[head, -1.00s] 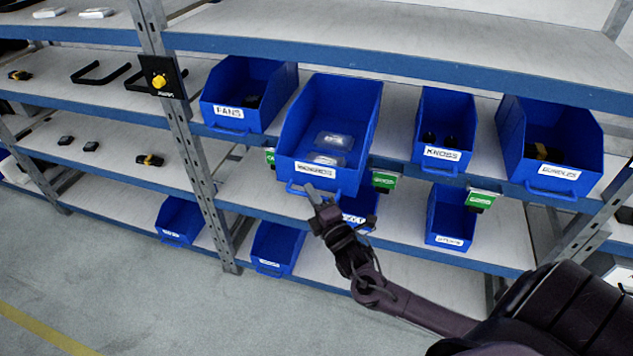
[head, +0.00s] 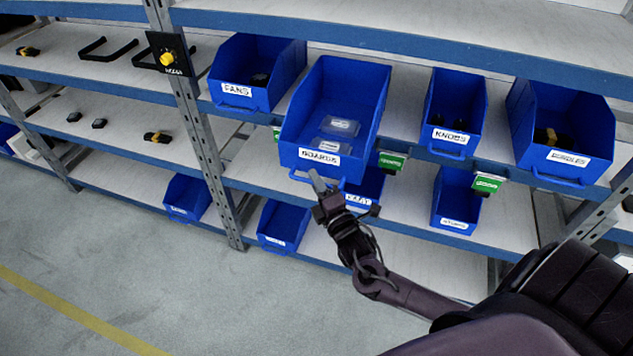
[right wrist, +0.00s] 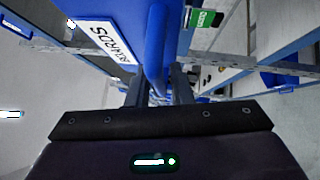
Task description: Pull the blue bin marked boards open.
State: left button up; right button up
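The blue bin marked BOARDS (head: 325,157) sits on the middle shelf and sticks out past the front edge, well ahead of its neighbours. Two pale packets (head: 338,126) lie inside it. Its front handle (head: 300,176) is below the label. My right gripper (head: 318,182) is at this handle. In the right wrist view the blue handle (right wrist: 156,55) runs between the two fingers (right wrist: 158,92), which look closed on it; the exact contact is hard to see. The BOARDS label (right wrist: 112,42) shows there too. My left gripper is not in view.
A blue FANS bin (head: 238,97) stands to the left, with a KNOBS bin (head: 452,142) and another blue bin (head: 565,165) to the right. More blue bins stand on the shelf below. A shelf post (head: 200,135) rises left. The floor in front (head: 120,270) is clear.

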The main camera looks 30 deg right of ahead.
jog(key=s+f+b, duration=0.1)
jog(key=s+b, duration=0.1)
jog(key=s, duration=0.5)
jog(key=shift+s+a, duration=0.3)
jog(key=shift+s, duration=0.1)
jog(key=s+d+f+m+g+b, duration=0.1)
jog(key=s+f+m+g, duration=0.25)
jog(key=f, duration=0.85)
jog(key=s+d+f+m+g+b, duration=0.1)
jog(key=s+f+m+g, duration=0.2)
jog(key=f, duration=0.9)
jog(key=s+d+f+m+g+b, duration=0.1)
jog(key=s+d+f+m+g, duration=0.2)
jog(key=f, duration=0.9)
jog(key=s+a+f+m+g, duration=0.2)
jog(key=s+f, duration=0.3)
jog(key=s, duration=0.4)
jog(key=s+a+f+m+g+y, duration=0.1)
jog(key=s+a+f+g, duration=0.3)
jog(key=s, duration=0.4)
jog(key=s+a+f+m+g+b, duration=0.1)
jog(key=s+a+f+m+g, duration=0.2)
jog(key=s+a+f, duration=0.2)
jog(key=s+f, duration=0.3)
jog(key=s, duration=0.1)
jog(key=shift+s+f+m, duration=0.2)
jog(key=shift+s+m, duration=0.1)
jog(key=shift+m, duration=0.05)
